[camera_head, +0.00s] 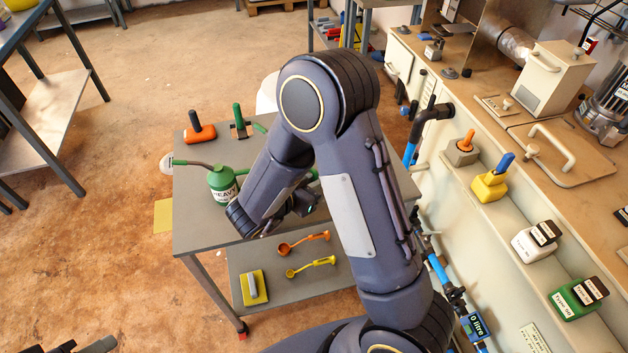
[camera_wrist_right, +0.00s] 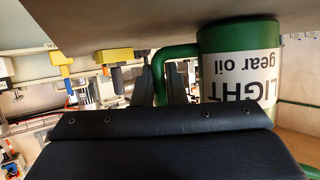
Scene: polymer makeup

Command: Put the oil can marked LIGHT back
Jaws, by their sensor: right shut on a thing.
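The oil can marked LIGHT (camera_wrist_right: 240,70) shows upside down in the right wrist view, green with a white label. Its base is close to or on a grey surface; I cannot tell which. My right gripper (camera_wrist_right: 164,82) is shut on its green handle. In the head view my right arm hides most of this can, and the right gripper (camera_head: 306,200) is low over the grey table. A green can marked HEAVY (camera_head: 223,187) stands on the table to its left. My left gripper (camera_head: 85,346) is partly in view at the bottom left, fingers apart and empty.
A long counter (camera_head: 480,130) with several small containers runs along the right.

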